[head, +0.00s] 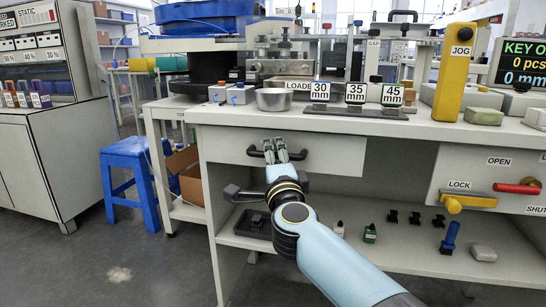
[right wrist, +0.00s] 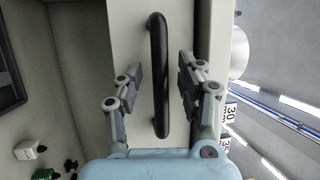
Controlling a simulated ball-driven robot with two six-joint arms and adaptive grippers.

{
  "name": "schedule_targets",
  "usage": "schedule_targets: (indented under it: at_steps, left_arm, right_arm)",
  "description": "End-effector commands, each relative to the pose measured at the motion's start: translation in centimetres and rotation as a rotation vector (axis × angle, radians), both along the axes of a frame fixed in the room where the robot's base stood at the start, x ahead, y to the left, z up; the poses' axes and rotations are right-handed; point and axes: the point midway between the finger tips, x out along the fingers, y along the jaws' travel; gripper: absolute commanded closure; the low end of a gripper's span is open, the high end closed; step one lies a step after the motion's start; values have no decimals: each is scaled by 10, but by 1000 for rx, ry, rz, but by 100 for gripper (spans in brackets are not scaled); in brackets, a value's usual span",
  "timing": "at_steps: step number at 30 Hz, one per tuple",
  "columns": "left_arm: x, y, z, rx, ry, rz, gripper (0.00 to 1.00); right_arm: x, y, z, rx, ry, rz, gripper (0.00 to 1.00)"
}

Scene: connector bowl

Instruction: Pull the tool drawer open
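The tool drawer (head: 325,153) is a pale front panel under the workbench top, and it looks closed. Its black bar handle (head: 262,152) is partly behind my right gripper (head: 276,148) in the head view. In the right wrist view the handle (right wrist: 159,75) stands between the two open fingers of my right gripper (right wrist: 158,88), with gaps on both sides. The fingers do not appear to touch it. My left gripper is not in view.
On the bench top (head: 285,118) stand a metal bowl (head: 273,99) and number blocks (head: 355,94). The shelf below (head: 390,255) holds small bottles (head: 370,233) and a black tray (head: 254,224). A panel with a yellow lock lever (head: 470,202) is right; a blue stool (head: 128,175) is left.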

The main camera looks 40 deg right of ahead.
Motion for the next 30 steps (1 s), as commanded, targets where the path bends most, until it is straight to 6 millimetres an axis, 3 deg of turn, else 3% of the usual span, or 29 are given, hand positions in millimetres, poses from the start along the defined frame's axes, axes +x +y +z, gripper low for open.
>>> schedule_targets:
  at_steps: [8,17,30]
  left_arm:
    - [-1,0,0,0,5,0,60]
    - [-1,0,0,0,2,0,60]
    - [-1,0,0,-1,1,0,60]
  right_arm:
    - [2,-1,0,-1,0,0,62]
    - [1,-1,0,0,1,1,100]
    - [1,-1,-1,-1,3,1,100]
